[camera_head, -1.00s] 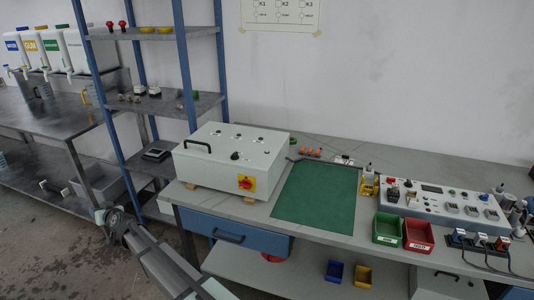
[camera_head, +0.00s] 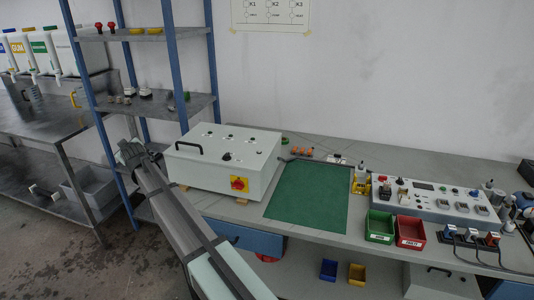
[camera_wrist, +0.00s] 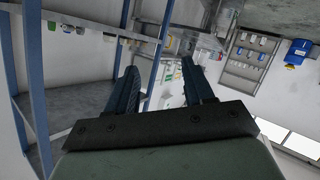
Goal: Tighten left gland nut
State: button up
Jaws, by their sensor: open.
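My gripper (camera_head: 132,150) is raised in front of the blue shelf rack, just left of the grey-white control box (camera_head: 208,174). In the wrist view my gripper (camera_wrist: 159,68) is open, with two dark fingers apart and nothing between them. The box sits on the bench with a black handle, several knobs on top and a red-and-yellow switch (camera_head: 239,184) on its front. I cannot make out a gland nut in either view; the box's left side is hidden.
The blue-post rack (camera_head: 212,68) stands close behind my gripper. A green mat (camera_head: 308,195) lies clear right of the box. Green (camera_head: 380,228) and red (camera_head: 410,232) bins and a control panel (camera_head: 432,205) are further right. Small orange parts (camera_head: 300,151) lie behind the mat.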

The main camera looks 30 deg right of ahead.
jog(key=s+d+r+m+g+h, duration=0.15)
jog(key=d+r+h, duration=0.3)
jog(key=d, duration=0.85)
jog(key=s+d+r+m+g+h, duration=0.1)
jog(key=s+d+r+h, duration=0.3)
jog(key=d, duration=0.9)
jog(key=s+d+r+m+g+h, duration=0.1)
jog(key=d+r+h, duration=0.35)
jog(key=d, duration=0.85)
jog(key=g+y, duration=0.6)
jog(key=y, duration=0.6)
send_over(361, 166)
jog(key=s+d, duration=0.3)
jog(key=s, duration=0.2)
notch_tip(361, 166, down, 15)
jog(key=shift+n, duration=0.45)
jog(key=x, duration=1.2)
jog(key=shift+w+a+f, duration=0.15)
jog(key=shift+a+f, duration=0.05)
jog(key=shift+f, duration=0.05)
jog(key=shift+c, duration=0.4)
